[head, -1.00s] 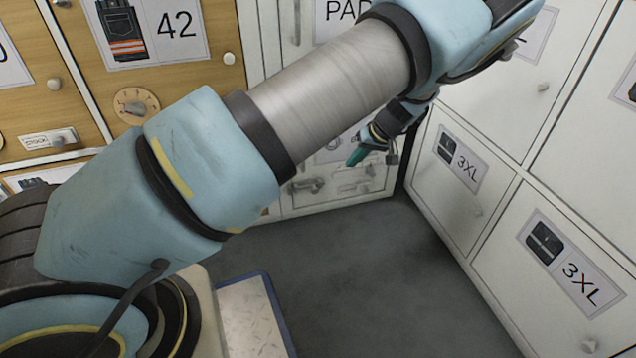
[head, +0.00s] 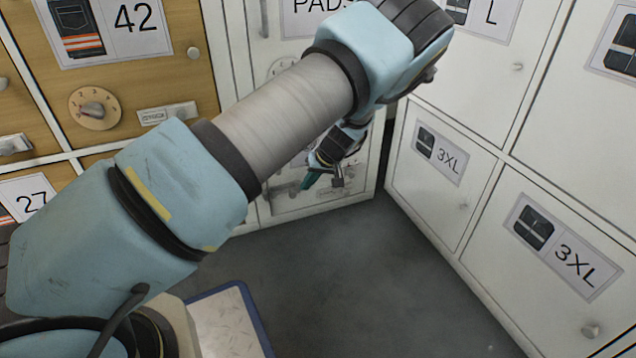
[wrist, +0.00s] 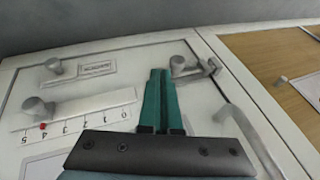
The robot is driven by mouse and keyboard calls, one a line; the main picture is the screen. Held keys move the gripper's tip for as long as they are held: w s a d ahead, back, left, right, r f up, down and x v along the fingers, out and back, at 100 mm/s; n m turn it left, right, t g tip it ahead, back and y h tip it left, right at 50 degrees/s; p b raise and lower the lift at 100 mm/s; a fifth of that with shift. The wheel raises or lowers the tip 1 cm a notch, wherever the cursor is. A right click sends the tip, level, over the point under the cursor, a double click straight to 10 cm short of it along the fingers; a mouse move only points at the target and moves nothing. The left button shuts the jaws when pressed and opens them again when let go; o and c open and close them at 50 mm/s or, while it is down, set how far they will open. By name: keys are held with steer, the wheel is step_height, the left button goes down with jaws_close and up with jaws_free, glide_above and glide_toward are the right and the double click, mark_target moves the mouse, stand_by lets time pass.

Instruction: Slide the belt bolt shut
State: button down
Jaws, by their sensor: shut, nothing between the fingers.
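The belt bolt appears to be the small grey sliding bolt with a round knob (wrist: 178,64) on a low white door, just right of my fingertips in the wrist view. Its bar runs right toward a bracket near the door edge; I cannot tell how far it is engaged. My gripper (wrist: 158,74) has teal fingers, closed together and empty, with the tips beside the knob. Whether they touch it is unclear. In the head view my gripper (head: 309,183) is low in front of that white door (head: 290,207), and the bolt is too small or covered to make out.
In the wrist view, a slider knob (wrist: 35,107) on a numbered scale, another knob with a label plate (wrist: 97,69), and a curved grey handle (wrist: 240,118) stand out from the door. White 3XL lockers (head: 440,195) close off the right. Grey floor (head: 340,285) is free in front.

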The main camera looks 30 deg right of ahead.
mark_target(290, 193)
steer(key=shift+w+a+f, duration=0.2)
steer(key=shift+a+f, duration=0.1)
steer(key=shift+a, duration=0.4)
steer(key=shift+w+a+r+p, duration=0.1)
steer(key=shift+a+r+p, duration=0.05)
steer(key=shift+a+p, duration=0.45)
steer(key=shift+w+a+r+p, duration=0.1)
steer(key=shift+a+p, duration=0.35)
steer(key=shift+a, duration=0.15)
steer(key=shift+a+f, duration=0.2)
steer(key=shift+f, duration=0.05)
steer(key=shift+d, duration=0.1)
